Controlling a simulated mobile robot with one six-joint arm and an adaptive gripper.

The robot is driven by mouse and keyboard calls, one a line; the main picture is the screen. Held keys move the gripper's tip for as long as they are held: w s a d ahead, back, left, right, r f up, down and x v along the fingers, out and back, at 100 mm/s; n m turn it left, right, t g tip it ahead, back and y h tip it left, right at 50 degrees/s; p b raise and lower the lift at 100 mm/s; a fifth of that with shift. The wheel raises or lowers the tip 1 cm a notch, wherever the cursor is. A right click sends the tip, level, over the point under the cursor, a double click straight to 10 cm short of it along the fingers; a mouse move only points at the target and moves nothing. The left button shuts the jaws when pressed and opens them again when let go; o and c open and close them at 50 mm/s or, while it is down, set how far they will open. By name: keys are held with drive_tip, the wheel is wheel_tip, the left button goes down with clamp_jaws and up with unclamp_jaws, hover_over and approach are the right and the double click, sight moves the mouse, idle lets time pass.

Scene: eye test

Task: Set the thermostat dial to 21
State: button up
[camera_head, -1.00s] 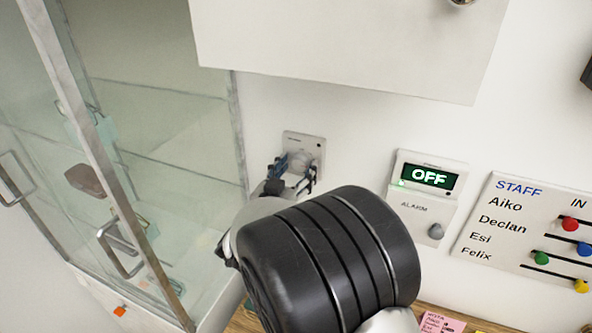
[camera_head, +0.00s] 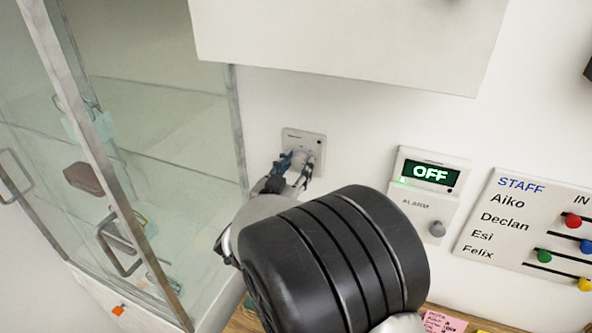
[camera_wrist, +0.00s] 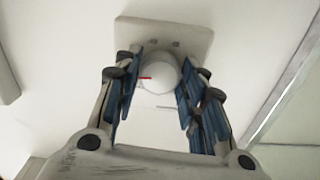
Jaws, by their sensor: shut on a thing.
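The thermostat is a pale square plate (camera_head: 318,140) on the wall, left of the alarm panel; the plate also shows in the wrist view (camera_wrist: 165,30). Its round white dial (camera_wrist: 160,74) has a red mark (camera_wrist: 146,78) that points left in the wrist view. My gripper (camera_head: 294,165) is at the plate, with its blue pads on both sides of the dial in the wrist view (camera_wrist: 157,88), shut on it. In the head view the fingers hide most of the dial. I cannot read any numbers on the plate.
A glass cabinet (camera_head: 150,130) with metal handles stands at left. A white box or cupboard (camera_head: 345,45) juts out above. Right of the thermostat are an alarm panel (camera_head: 425,222) reading OFF and a staff board (camera_head: 500,245) with coloured sliders. Sticky notes (camera_head: 440,322) lie below.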

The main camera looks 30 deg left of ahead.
drive_tip(key=m+b, duration=0.2)
drive_tip(key=b, duration=0.1)
drive_tip(key=shift+f+m, duration=0.15)
drive_tip(key=shift+m, duration=0.25)
drive_tip(key=shift+a+m+b, duration=0.1)
drive_tip(key=shift+m+b, duration=1.15)
drive_tip(key=shift+m, duration=0.25)
drive_tip(key=o, duration=1.1)
drive_tip(key=shift+c, duration=0.2)
drive_tip(key=s, duration=0.7)
drive_tip(key=shift+s+d, duration=0.25)
drive_tip(key=shift+d, duration=0.2)
